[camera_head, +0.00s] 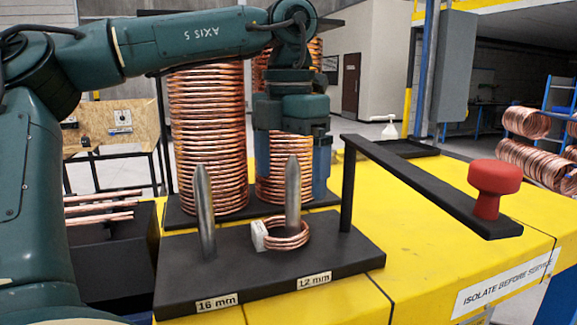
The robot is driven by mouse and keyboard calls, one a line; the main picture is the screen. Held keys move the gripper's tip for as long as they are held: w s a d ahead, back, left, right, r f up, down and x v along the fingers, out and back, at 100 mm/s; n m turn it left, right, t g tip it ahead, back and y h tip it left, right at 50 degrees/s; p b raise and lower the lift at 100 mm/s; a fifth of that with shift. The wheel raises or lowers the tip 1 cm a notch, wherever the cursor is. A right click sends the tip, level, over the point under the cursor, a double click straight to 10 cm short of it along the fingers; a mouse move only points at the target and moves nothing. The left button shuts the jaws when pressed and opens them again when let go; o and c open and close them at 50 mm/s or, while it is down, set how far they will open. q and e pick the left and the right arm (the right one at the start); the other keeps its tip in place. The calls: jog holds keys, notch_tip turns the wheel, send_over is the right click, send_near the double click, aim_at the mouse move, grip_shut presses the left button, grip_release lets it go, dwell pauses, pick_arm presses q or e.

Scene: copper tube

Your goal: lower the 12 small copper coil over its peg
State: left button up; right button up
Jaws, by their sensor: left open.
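A small copper coil (288,243) with a white tag (259,236) lies low around the foot of the grey peg (293,190) marked 12 mm. It appears to rest on the black base (340,252). A second grey peg (204,205), marked 16 mm, stands bare to its left. My left gripper (292,185) points down behind the 12 mm peg. Its blue fingers are open, one on each side of a stack of small copper coils (275,172). I see no gap between the stack and the fingers clearly. My right gripper is not in view.
A taller stack of larger copper coils (207,130) stands left of my gripper. A black bar (420,185) on a post reaches right to a red knob (487,188). Straight copper tubes (100,207) lie at the left. The yellow table (400,255) is clear at the right front.

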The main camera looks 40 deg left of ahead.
pick_arm(q)
notch_tip(320, 180, up, 13)
jog(key=p, duration=0.1)
dwell(0.5)
dwell(0.7)
